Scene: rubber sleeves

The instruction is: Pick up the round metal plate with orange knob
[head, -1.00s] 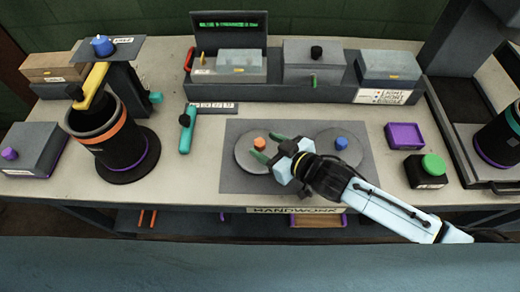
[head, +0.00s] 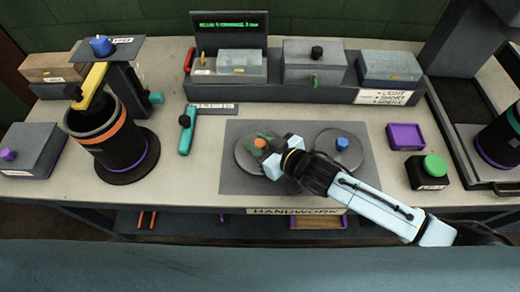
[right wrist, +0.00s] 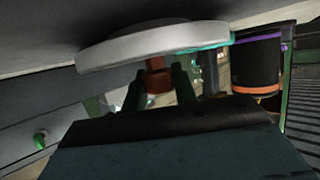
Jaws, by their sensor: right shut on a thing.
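The round metal plate with the orange knob (head: 245,160) lies on the left part of the dark grey mat (head: 235,186). I cannot tell whether the plate still touches the mat. My left gripper is not in view.
A second round plate with a blue knob (head: 342,143) lies on the mat to the right. A teal-handled tool (head: 186,130) lies left of the mat. A black cylinder with an orange band (head: 110,140) stands further left. A purple tray (head: 405,136) and green-topped box (head: 432,168) are at the right.

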